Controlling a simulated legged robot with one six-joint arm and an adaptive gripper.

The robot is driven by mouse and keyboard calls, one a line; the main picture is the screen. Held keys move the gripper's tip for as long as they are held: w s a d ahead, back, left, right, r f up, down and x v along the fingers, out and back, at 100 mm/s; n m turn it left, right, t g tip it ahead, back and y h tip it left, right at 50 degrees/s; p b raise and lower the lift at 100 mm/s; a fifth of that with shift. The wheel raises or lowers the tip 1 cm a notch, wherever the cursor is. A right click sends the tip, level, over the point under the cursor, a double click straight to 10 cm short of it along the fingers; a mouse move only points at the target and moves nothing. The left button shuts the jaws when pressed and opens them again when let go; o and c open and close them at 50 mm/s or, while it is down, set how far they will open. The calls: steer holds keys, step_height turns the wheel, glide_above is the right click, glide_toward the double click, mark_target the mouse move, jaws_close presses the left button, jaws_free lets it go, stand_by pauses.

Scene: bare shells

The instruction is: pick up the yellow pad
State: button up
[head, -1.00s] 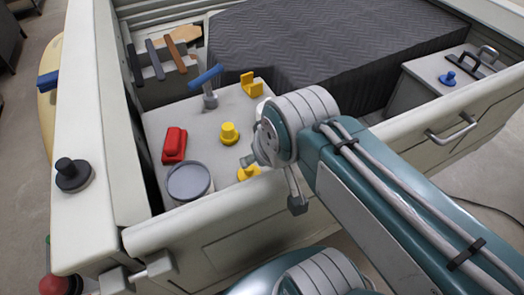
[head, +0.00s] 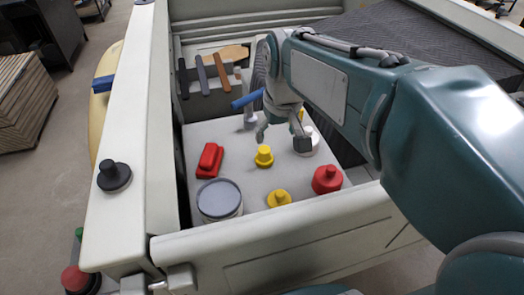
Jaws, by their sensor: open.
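Several yellow things are on the grey surface inside the pale shell, and I cannot tell for certain which one is the pad. A yellow stepped round piece (head: 264,156) stands near the middle. A second yellow round piece (head: 279,199) with a knob lies nearer the front wall. A yellow block at the back is mostly hidden behind my gripper. My gripper (head: 282,138) is open and empty, its fingers pointing down above the surface, behind and to the right of the middle yellow piece. It appears apart from that piece.
A red block (head: 209,160), a grey-lidded tub (head: 219,200) and a red knobbed piece (head: 327,179) stand around the yellow pieces. A blue-handled lever (head: 247,99) rises at the back. The front wall (head: 280,238) edges the surface.

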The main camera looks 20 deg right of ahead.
steer(key=g, duration=0.2)
glide_toward(264, 149)
steer(key=shift+n, duration=0.4)
step_height(264, 149, down, 11)
steer(key=shift+w+r, duration=0.1)
steer(key=shift+r, duration=0.05)
steer(key=shift+c, duration=0.4)
steer(key=c, duration=1)
steer(key=shift+c, duration=0.2)
steer(key=shift+r, duration=0.15)
